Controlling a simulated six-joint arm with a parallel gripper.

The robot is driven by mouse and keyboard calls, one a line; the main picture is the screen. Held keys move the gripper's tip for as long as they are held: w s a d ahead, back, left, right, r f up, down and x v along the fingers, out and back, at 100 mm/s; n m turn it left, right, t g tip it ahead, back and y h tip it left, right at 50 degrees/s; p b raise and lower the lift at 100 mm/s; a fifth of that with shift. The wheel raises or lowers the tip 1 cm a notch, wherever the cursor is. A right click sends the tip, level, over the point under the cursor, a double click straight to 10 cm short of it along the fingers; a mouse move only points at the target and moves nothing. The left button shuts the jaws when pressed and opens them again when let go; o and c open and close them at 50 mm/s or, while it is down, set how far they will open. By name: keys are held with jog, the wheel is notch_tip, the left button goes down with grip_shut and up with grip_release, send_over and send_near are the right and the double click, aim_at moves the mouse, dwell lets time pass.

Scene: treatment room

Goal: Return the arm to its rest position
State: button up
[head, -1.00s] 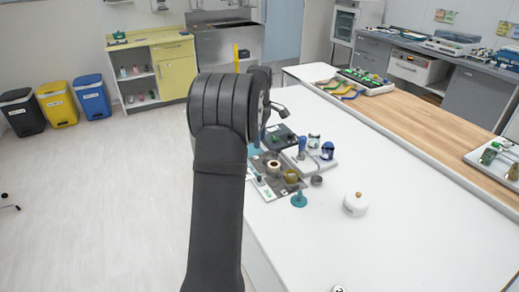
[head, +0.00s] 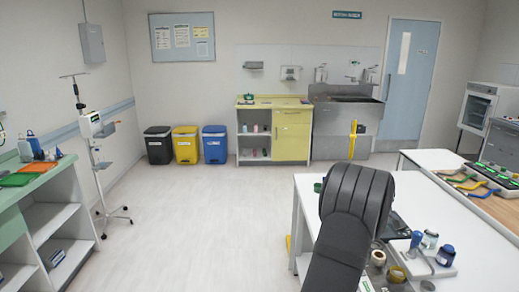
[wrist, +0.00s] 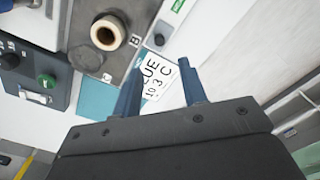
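My arm (head: 347,220) is dark grey and rises from the bottom edge in the head view, bent over the near left part of the white table (head: 312,195). It hides my gripper in that view. In the wrist view my gripper (wrist: 160,66) shows two blue-grey fingers standing apart, with nothing held between them. Beyond the fingers lie a white card with black print (wrist: 155,82) and a teal surface (wrist: 98,97). I cannot tell the exact height of the fingers above them.
A cream ring-shaped piece (wrist: 108,32) stands on a grey plate near the fingers. A dark box with a green button (wrist: 45,80) is at left. The floor (head: 200,225) left of the table is clear.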

notch_tip(320, 180, down, 10)
jog(key=shift+f, duration=0.1)
jog(key=shift+s, duration=0.1)
dwell(0.4)
notch_tip(320, 180, up, 17)
notch_tip(320, 180, down, 17)
jog(key=shift+r, duration=0.1)
jog(key=s, duration=0.5)
jog(key=shift+s, duration=0.4)
notch_tip(320, 180, up, 16)
jog(key=m, duration=0.8)
jog(key=shift+s+r, duration=0.15)
jog(key=shift+s, duration=0.15)
